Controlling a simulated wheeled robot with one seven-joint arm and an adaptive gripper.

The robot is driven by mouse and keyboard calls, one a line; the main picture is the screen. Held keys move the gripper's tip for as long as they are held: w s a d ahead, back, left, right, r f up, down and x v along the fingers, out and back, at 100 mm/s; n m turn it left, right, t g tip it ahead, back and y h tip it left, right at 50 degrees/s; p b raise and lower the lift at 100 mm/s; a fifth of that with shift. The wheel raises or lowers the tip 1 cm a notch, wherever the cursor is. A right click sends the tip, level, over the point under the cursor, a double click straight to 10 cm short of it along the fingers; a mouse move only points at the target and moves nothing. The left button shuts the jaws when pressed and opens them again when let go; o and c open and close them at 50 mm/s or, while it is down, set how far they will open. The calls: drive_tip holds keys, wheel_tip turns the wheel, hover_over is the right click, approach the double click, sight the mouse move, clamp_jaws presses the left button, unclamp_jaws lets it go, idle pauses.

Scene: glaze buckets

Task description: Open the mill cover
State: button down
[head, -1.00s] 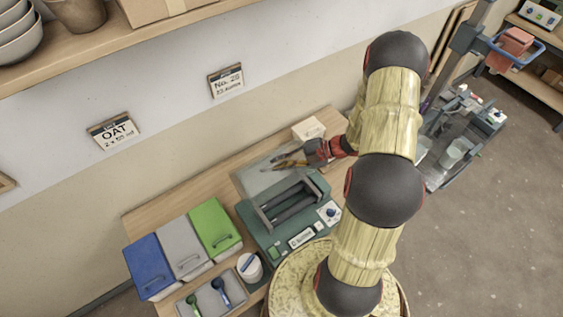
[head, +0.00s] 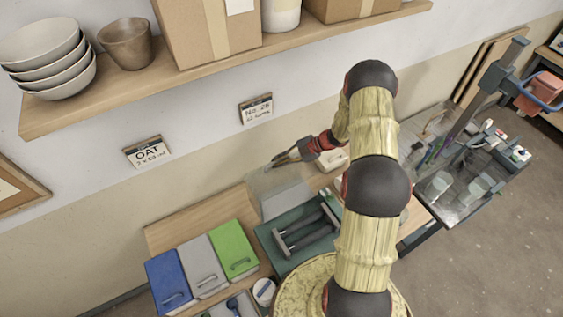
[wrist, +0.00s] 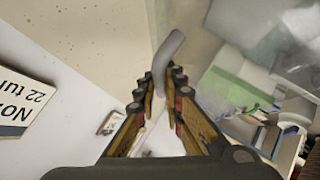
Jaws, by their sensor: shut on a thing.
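The mill (head: 268,238) is a dark green machine with two grey rollers, on the wooden bench in the head view. Its clear cover (head: 275,193) stands raised behind the rollers, which lie exposed. My gripper (head: 274,161) is at the cover's upper edge, near the wall. In the wrist view, my gripper (wrist: 160,92) is shut on a grey curved handle (wrist: 168,58), which sticks out between the fingers. The cover is hard to make out in the wrist view. My arm hides the mill's right side in the head view.
Blue, grey and green lidded bins (head: 232,247) stand left of the mill. A shelf (head: 160,92) with bowls and boxes hangs above on the wall. A small pale block (head: 334,160) lies behind my arm. A cluttered stand (head: 455,180) is at the right.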

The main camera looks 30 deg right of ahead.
drive_tip(key=shift+f, duration=0.35)
drive_tip(key=shift+s+a, duration=0.1)
drive_tip(key=c, duration=2.1)
unclamp_jaws()
drive_tip(key=shift+c, duration=0.2)
drive_tip(key=shift+o, duration=1.2)
drive_tip(key=shift+r, duration=0.1)
drive_tip(key=shift+r, duration=0.1)
drive_tip(key=v, duration=1.2)
drive_tip(key=shift+w, duration=0.25)
